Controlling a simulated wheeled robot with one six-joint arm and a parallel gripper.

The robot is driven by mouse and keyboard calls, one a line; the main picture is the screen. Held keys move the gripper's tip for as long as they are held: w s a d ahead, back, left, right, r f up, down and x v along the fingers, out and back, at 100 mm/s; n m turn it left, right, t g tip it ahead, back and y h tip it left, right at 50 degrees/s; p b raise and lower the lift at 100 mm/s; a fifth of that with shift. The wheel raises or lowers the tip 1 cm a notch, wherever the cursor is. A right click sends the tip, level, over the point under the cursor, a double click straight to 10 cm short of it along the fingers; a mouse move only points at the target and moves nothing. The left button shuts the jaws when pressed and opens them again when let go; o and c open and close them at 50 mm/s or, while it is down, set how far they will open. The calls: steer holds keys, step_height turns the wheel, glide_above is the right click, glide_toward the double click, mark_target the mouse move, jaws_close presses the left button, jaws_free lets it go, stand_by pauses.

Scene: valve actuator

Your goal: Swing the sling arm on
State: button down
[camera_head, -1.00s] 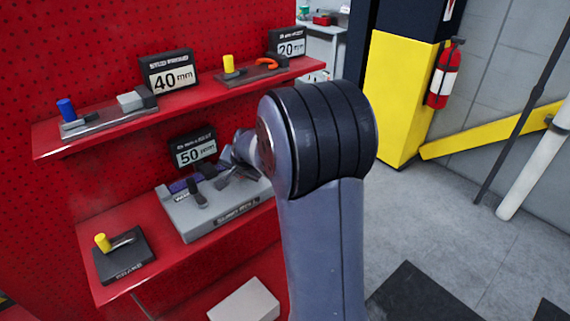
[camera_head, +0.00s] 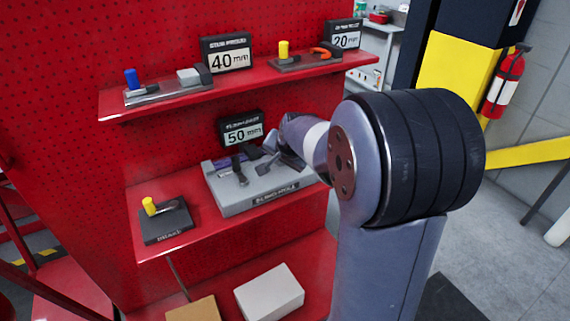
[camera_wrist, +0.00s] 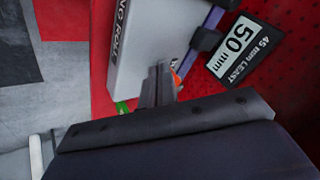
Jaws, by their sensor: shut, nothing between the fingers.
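The grey sling unit (camera_head: 255,200), with a dark label on its front, sits on the lower red shelf. A dark lever (camera_head: 240,176) stands up on its top, and a purple strip (camera_head: 222,163) runs behind it. In the wrist view the unit's pale body (camera_wrist: 150,48) and purple strip (camera_wrist: 213,18) lie beyond the fingers. My gripper (camera_head: 268,160) is over the right part of the unit, right of the lever. In the wrist view its fingers (camera_wrist: 158,85) are together with nothing between them. I cannot tell whether they touch the unit. A small orange-red part (camera_wrist: 176,78) shows beside the fingertips.
A "50 mm" sign (camera_head: 241,130) stands behind the unit. A dark block with a yellow peg (camera_head: 148,206) is at left. The upper shelf (camera_head: 170,98) holds a blue-peg fixture, a yellow-peg fixture and signs. Boxes (camera_head: 270,292) lie below. Open floor is at right.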

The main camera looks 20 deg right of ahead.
steer(key=s+a+r, duration=0.2)
steer(key=s+r, duration=0.1)
steer(key=r, duration=0.2)
steer(key=shift+a, duration=0.25)
steer(key=shift+d, duration=0.1)
